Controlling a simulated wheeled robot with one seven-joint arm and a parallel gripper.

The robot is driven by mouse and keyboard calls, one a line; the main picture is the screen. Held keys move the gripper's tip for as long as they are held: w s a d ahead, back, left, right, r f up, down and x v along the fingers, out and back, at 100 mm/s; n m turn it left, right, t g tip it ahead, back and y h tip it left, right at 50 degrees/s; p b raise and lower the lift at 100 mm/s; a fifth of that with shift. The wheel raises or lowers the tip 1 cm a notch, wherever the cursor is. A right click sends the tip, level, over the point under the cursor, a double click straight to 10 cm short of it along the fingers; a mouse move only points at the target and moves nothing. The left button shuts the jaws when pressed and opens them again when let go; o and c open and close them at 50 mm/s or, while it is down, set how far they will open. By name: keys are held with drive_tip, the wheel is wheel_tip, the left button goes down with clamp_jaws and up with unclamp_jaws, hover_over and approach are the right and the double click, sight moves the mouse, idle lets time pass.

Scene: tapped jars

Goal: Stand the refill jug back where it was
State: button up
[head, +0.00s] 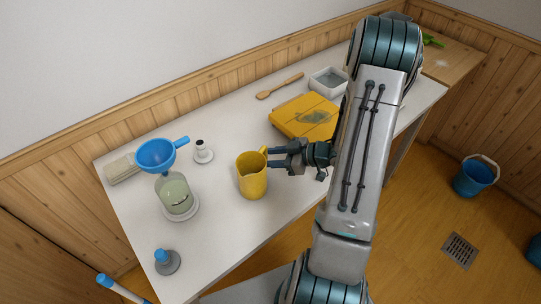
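The yellow refill jug (252,178) is upright over the left-middle part of the white table, with its handle on the right side, toward my arm. My gripper (272,156) is at the jug's handle, coming from the right. Its two dark fingers reach the handle with a gap showing between them. Whether they press on the handle is too small to tell. I cannot tell whether the jug's base touches the table.
A glass jar (175,196) with a blue funnel (163,154) stands left of the jug. A small white-based item (203,153), blue-topped item (166,260), yellow board (304,118), wooden spoon (280,87) and grey tray (328,80) are also on the table (225,228).

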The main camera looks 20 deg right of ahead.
drive_tip(key=shift+p+v, duration=0.9)
drive_tip(key=shift+v, duration=0.85)
drive_tip(key=shift+s+d, duration=0.1)
drive_tip(key=shift+d, duration=0.05)
drive_tip(key=b+v, duration=0.1)
drive_tip(key=v, duration=1.2)
drive_tip(key=shift+s, duration=0.2)
drive_tip(key=shift+d+r, duration=0.15)
